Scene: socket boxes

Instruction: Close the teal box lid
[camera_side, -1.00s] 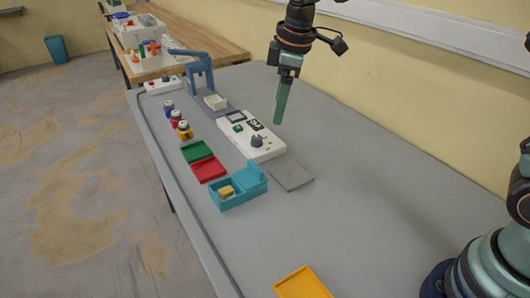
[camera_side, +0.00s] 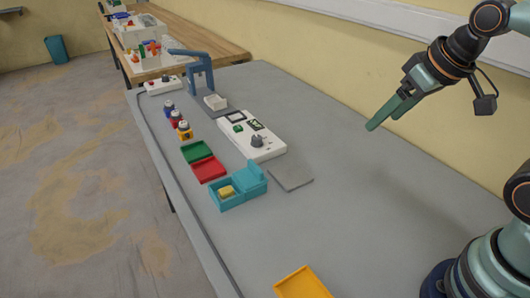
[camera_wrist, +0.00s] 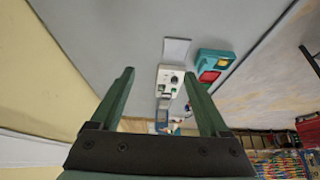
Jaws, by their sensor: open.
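The teal box (camera_side: 228,196) sits on the grey table in the side view, its lid (camera_side: 253,177) standing raised at its back right edge. A yellow block (camera_side: 227,191) lies inside the box. The teal box also shows in the wrist view (camera_wrist: 215,58), beyond my fingers and to the right. My gripper (camera_side: 384,116) is up in the air at the right of the side view, well away from the box. In the wrist view my gripper (camera_wrist: 160,80) has its two green fingers spread with nothing between them.
Red (camera_side: 208,169) and green (camera_side: 196,151) trays lie beyond the box. A white control panel (camera_side: 252,137) and a grey plate (camera_side: 290,176) are near its lid side. A yellow tray (camera_side: 302,284) is at the front edge. The table's right-hand middle is clear.

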